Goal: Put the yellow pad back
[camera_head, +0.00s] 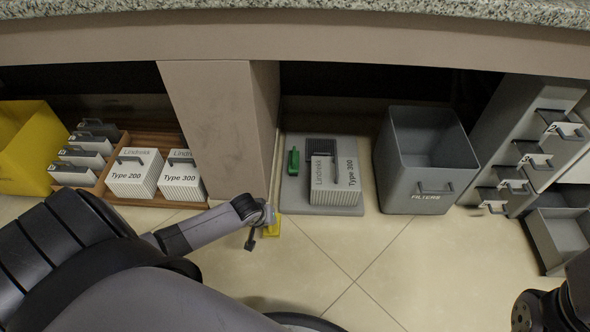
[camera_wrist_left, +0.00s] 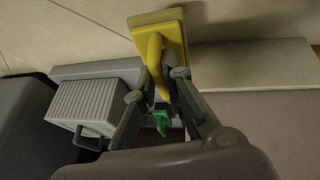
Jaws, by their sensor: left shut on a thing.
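The yellow pad (camera_head: 272,228) is a small flat block, partly hidden behind my left gripper (camera_head: 259,217) in the head view. In the left wrist view the yellow pad (camera_wrist_left: 158,22) shows a flat base and a narrow yellow grip. My left gripper (camera_wrist_left: 158,82) is shut on that grip, with the base beyond the fingertips. In the head view the pad appears over the floor, just left of the grey board's front corner; its height is unclear. My right gripper is out of view; only part of that arm shows at the lower right.
The grey board (camera_head: 296,200) carries a green item (camera_head: 293,161) and a Type 300 filter box (camera_head: 337,180). A grey FILTERS bin (camera_head: 421,190) stands right of it. A pillar (camera_head: 217,130) separates it from the wooden tray (camera_head: 128,201) and yellow bin (camera_head: 24,145). The front floor is clear.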

